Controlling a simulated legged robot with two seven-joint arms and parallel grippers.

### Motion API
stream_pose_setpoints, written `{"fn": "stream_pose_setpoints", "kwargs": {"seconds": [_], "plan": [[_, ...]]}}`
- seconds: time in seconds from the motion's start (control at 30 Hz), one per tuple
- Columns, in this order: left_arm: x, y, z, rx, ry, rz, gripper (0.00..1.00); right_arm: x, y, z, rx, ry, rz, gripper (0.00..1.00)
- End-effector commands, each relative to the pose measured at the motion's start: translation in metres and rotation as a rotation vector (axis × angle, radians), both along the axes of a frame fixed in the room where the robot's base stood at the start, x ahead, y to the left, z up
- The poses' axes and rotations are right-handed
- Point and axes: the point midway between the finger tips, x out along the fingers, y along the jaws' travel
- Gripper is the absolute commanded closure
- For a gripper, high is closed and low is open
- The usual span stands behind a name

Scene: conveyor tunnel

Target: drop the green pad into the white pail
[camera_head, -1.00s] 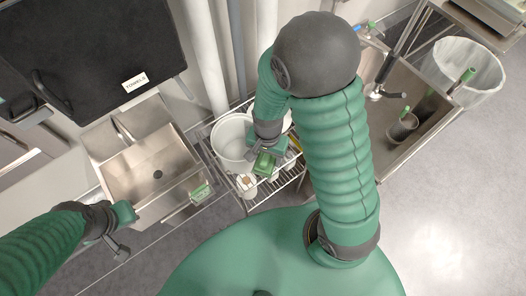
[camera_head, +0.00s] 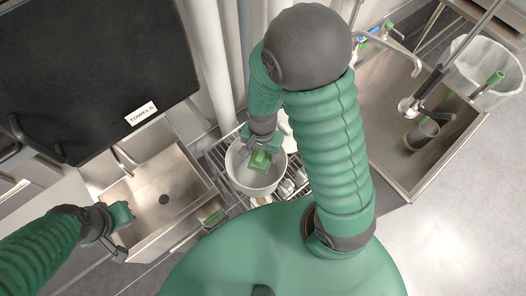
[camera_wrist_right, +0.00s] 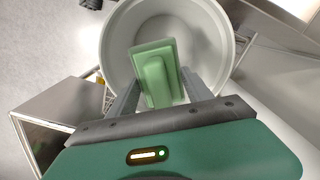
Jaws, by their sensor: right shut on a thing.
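The green pad (camera_head: 260,160) is a small block with a raised handle part. My right gripper (camera_head: 257,150) is shut on it and holds it over the mouth of the white pail (camera_head: 240,181). In the right wrist view the pad (camera_wrist_right: 155,70) sits between the two fingers of the right gripper (camera_wrist_right: 155,92), with the round pail (camera_wrist_right: 232,40) behind and below it. The pail's inside looks empty where it shows; the pad and gripper hide part of it. My left gripper (camera_head: 118,232) is at the left, beside the small sink, away from the pail; its fingers are unclear.
The pail stands on a wire rack (camera_head: 217,158). A small steel sink (camera_head: 165,190) is left of it, and a larger sink (camera_head: 385,95) is to the right. A black towel dispenser (camera_head: 95,60) hangs upper left. A white bin (camera_head: 485,75) stands far right.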

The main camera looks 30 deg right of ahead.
Motion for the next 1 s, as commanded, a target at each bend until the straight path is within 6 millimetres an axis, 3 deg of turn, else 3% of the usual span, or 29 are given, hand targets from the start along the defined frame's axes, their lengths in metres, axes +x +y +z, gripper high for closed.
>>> {"fn": "stream_pose_setpoints", "kwargs": {"seconds": [0.03, 0.27, 0.3, 0.5, 0.83, 1.0], "plan": [[0.000, 0.000, -0.007, 0.000, -0.001, 0.000, 1.00, 0.000, 0.000, -0.007, 0.001, -0.001, 0.000, 0.82], [0.000, 0.000, -0.005, 0.000, -0.001, 0.000, 1.00, -0.002, 0.000, -0.004, 0.000, -0.002, 0.000, 0.82], [0.000, 0.000, -0.005, 0.000, -0.001, 0.000, 1.00, -0.002, 0.000, -0.004, 0.000, -0.001, 0.000, 0.40], [0.000, 0.000, -0.005, 0.000, -0.001, 0.000, 1.00, 0.000, 0.000, -0.005, 0.000, 0.000, 0.000, 0.16], [0.000, 0.000, -0.004, 0.000, -0.001, 0.000, 1.00, 0.000, 0.000, -0.001, 0.000, -0.003, 0.001, 0.16], [0.000, 0.000, 0.004, 0.000, -0.001, 0.000, 1.00, 0.001, 0.000, 0.031, 0.000, -0.007, 0.002, 0.16]]}}
